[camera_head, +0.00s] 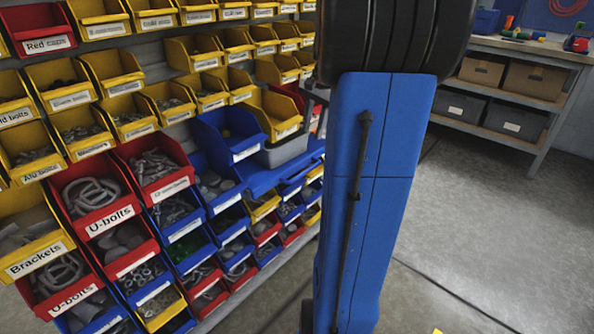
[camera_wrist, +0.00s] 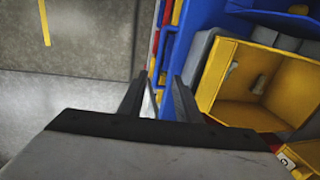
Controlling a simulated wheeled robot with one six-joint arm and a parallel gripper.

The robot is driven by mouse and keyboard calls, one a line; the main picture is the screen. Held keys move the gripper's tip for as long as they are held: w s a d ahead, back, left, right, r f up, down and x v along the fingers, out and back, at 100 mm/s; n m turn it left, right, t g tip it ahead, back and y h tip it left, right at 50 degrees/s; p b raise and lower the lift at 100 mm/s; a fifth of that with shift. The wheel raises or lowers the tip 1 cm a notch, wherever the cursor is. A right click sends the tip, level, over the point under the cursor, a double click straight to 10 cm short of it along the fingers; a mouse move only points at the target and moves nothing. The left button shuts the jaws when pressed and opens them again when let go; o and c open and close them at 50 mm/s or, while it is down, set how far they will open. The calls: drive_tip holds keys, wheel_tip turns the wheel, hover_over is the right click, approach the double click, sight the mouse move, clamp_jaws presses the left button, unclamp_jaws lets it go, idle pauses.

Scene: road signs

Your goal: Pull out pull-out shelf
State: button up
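The blue pull-out shelf (camera_head: 268,181) juts from the bin rack in the head view, with a blue bin (camera_head: 225,137), a grey bin (camera_head: 283,150) and a yellow bin (camera_head: 272,113) on or just above it. In the wrist view a blue surface (camera_wrist: 205,22), likely part of the shelf, runs along the upper right beside the open yellow bin (camera_wrist: 262,85). My gripper (camera_wrist: 158,84) has its two dark fingers apart. A narrow strip of blue and pale edge shows between them; I cannot tell whether they touch it. In the head view my gripper is mostly hidden behind my blue arm.
Labelled bins with bolts and brackets (camera_head: 75,100) fill the left wall. A grey workbench (camera_head: 520,50) with boxes stands at the upper right. The concrete floor (camera_head: 500,230) on the right is clear. Floor with a yellow line (camera_wrist: 44,22) shows left in the wrist view.

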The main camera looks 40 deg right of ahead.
sight(305, 171)
drive_tip(key=w+f, duration=0.1)
drive_tip(key=f, duration=0.4)
drive_tip(key=w+f, duration=0.1)
drive_tip(key=f, duration=0.5)
drive_tip(key=w+f, duration=0.1)
drive_tip(key=f, duration=0.5)
drive_tip(key=shift+w+d+f, duration=0.15)
clamp_jaws()
